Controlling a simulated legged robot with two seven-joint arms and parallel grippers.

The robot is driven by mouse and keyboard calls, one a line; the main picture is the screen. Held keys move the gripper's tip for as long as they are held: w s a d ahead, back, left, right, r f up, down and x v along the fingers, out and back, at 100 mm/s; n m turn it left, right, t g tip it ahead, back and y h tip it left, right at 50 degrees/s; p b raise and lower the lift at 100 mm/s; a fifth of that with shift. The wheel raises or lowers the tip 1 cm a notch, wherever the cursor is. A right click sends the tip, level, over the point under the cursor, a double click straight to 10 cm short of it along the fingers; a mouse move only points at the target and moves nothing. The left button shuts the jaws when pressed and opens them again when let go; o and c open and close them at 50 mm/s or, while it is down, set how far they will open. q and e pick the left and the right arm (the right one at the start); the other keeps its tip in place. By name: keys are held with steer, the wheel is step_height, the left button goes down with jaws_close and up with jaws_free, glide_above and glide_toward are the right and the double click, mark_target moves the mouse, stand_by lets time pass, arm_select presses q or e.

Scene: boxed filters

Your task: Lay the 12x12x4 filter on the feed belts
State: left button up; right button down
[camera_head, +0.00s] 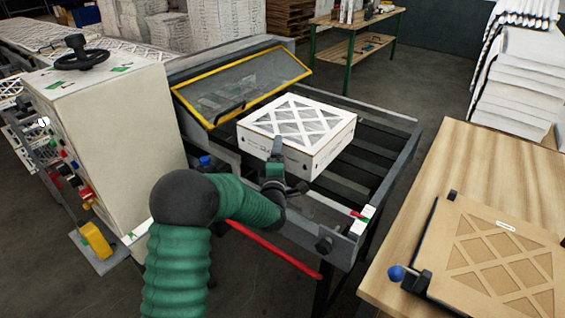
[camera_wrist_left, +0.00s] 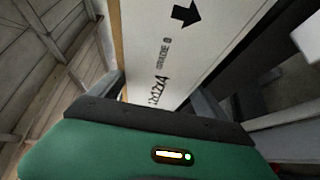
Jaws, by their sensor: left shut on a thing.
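The 12x12x4 filter (camera_head: 318,157) is a white box with a lattice top over pleats, over the dark feed belts (camera_head: 375,150). It looks roughly level. I cannot tell whether its underside touches the belts. My left gripper (camera_head: 276,160) is shut on the near left side of the filter. In the left wrist view the filter (camera_wrist_left: 185,55) shows its printed side with "12x12x4", a grade mark and a black arrow, between the fingers of my left gripper (camera_wrist_left: 160,98). The far finger is partly hidden in the head view. My right gripper is not in view.
A yellow-framed clear guard (camera_head: 240,85) stands behind the filter at the left. A control cabinet (camera_head: 105,120) with a handwheel is at far left. A wooden table (camera_head: 450,165) with a brown lattice panel (camera_head: 495,262) is at right. Bare belts show right of the filter.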

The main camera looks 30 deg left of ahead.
arm_select(q)
steer(key=f, duration=0.3)
steer(key=shift+w+f, duration=0.2)
steer(key=shift+f, duration=0.15)
steer(key=shift+s+r, duration=0.1)
steer(key=shift+d+f+b, duration=0.1)
steer(key=shift+f+b, duration=0.15)
steer(key=shift+b, duration=0.1)
steer(key=o, duration=1.5)
steer(key=shift+c, duration=0.2)
steer(key=b+v, duration=0.1)
steer(key=v, duration=1.1)
steer(key=shift+r, duration=0.2)
